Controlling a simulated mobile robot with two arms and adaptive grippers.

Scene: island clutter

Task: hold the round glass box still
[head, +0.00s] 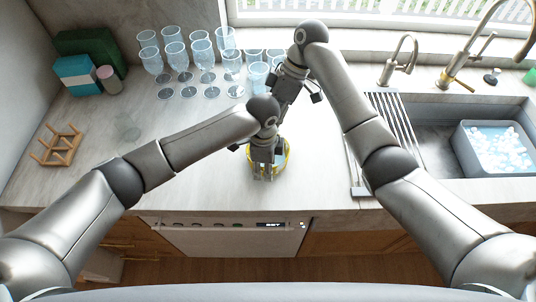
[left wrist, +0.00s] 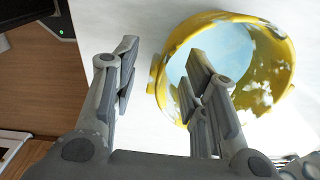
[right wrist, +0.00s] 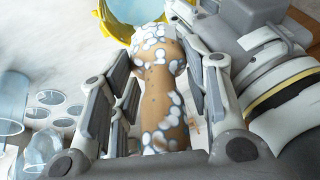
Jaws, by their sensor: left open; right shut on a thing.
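The round glass box (head: 284,160) has a yellow rim and pale blue inside. It stands on the counter near the front edge, partly hidden by my left gripper (head: 263,174). In the left wrist view, the box (left wrist: 268,85) lies at the upper right. There my left gripper (left wrist: 160,55) is open: one finger is outside the box at left, the other shows over its opening; contact cannot be told. My right gripper (right wrist: 156,65) is shut on a brown, white-spotted object (right wrist: 158,95). In the right wrist view the box's yellow rim (right wrist: 108,22) shows just beyond it.
Several stemmed glasses (head: 175,55) stand at the back. A metal drying rack (head: 398,130) and a sink with a grey tub (head: 462,150) are at right. Counter left of the box is clear.

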